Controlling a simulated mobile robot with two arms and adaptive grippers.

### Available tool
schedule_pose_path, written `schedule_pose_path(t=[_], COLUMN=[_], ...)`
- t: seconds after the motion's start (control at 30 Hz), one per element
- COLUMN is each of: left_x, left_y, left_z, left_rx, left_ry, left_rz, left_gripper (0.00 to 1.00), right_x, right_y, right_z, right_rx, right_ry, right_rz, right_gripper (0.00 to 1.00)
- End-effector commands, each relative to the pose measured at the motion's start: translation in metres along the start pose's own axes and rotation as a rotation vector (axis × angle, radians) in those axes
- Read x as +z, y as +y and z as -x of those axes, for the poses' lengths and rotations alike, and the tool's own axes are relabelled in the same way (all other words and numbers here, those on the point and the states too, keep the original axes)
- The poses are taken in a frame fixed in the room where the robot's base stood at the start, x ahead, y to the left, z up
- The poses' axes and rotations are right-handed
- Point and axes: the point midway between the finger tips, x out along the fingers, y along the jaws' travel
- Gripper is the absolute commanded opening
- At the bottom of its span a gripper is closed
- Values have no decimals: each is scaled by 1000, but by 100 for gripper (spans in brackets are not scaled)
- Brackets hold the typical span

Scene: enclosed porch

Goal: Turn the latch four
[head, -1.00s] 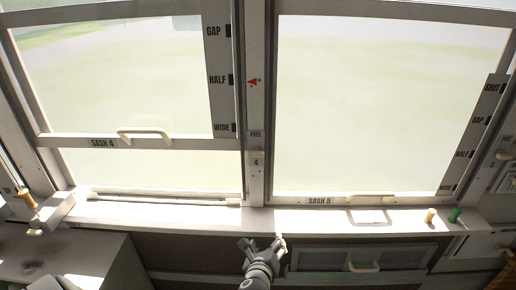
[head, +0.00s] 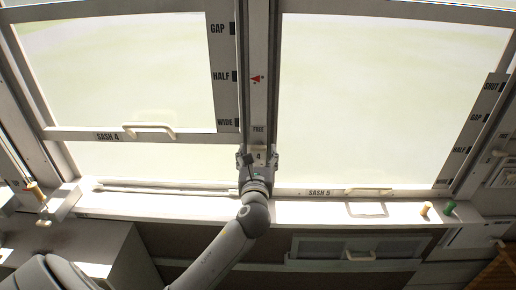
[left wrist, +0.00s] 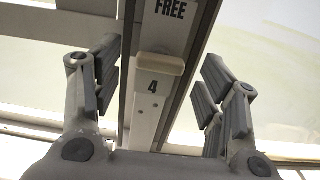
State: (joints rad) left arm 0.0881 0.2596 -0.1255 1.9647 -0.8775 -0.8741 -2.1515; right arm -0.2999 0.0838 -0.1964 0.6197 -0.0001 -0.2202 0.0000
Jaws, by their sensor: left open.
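Latch four is a small cream bar (left wrist: 160,64) on the post between two window sashes. In the left wrist view it lies crosswise above a plate marked 4 (left wrist: 153,88), below the word FREE (left wrist: 171,9). My left gripper (head: 257,156) is at this post in the head view, with its fingers on either side and partly covering the latch plate. In the left wrist view its open fingers (left wrist: 163,78) stand left and right of the latch, apart from it. My right gripper is out of view.
Sash 4 (head: 70,135), with a handle (head: 149,129), is raised at left, leaving an opening below it. Sash 5 (head: 285,192) is at right. The sill (head: 300,213) holds a cream peg (head: 426,208) and a green peg (head: 449,207) at right.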

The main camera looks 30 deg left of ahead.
Motion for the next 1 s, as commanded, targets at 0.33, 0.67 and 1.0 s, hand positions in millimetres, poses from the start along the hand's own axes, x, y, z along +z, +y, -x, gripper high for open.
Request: schedule_pose_path(t=[0.33, 0.67, 1.0], left_x=[0, -1, -1], left_y=[-1, -1, -1], left_z=[-24, -24, -24], left_rx=[-2, -2, -2], left_ry=[0, 1, 1], left_rz=[1, 1, 3], left_gripper=[66, 52, 20], right_x=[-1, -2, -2], right_y=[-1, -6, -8], right_z=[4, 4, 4], right_rx=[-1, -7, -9], right_ry=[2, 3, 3], right_rz=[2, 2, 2], right_gripper=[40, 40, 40])
